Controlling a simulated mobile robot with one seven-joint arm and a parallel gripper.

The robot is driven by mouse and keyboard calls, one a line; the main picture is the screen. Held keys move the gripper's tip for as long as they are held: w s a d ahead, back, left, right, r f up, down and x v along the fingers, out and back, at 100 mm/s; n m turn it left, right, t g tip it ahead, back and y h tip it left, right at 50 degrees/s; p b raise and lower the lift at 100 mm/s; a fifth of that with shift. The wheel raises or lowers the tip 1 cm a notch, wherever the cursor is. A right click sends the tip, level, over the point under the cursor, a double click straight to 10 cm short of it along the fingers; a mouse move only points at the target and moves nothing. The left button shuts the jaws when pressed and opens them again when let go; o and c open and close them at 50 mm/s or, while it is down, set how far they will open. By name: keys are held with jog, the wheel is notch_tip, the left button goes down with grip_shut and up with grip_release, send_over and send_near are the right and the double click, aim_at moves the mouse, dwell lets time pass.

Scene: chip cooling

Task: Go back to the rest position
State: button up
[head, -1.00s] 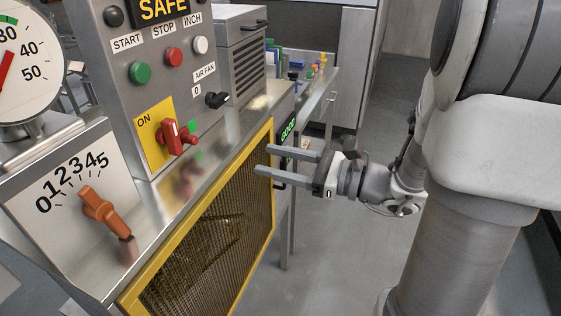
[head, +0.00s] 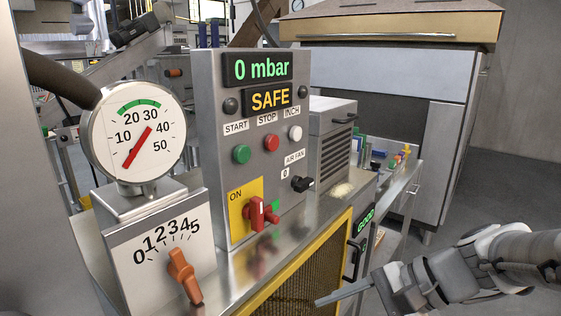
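My gripper (head: 345,293) is low in the head view, right of the yellow-framed mesh panel (head: 300,290). It points left with nothing seen in it. One finger shows clearly; the other appears to be below the picture edge. A second ago both fingers stood apart. My forearm comes in from the right edge. The control panel (head: 218,150) reads "0 mbar" and "SAFE". Its red switch (head: 257,214) sits by the yellow "ON" plate. The orange knob (head: 184,277) on the 0 to 5 scale tilts, with its upper end toward the left.
A grey vented box (head: 332,150) and a side table with small coloured items (head: 405,155) stand behind. Bare floor (head: 500,200) lies to the right.

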jog(key=s+d+r+n+t+h, duration=0.2)
jog(key=d+n+h, duration=0.3)
jog(key=n+h, duration=0.4)
jog(key=s+r+n, duration=0.1)
jog(key=n, duration=0.1)
jog(key=shift+s+n+t, duration=0.3)
jog(key=shift+s+t, duration=0.1)
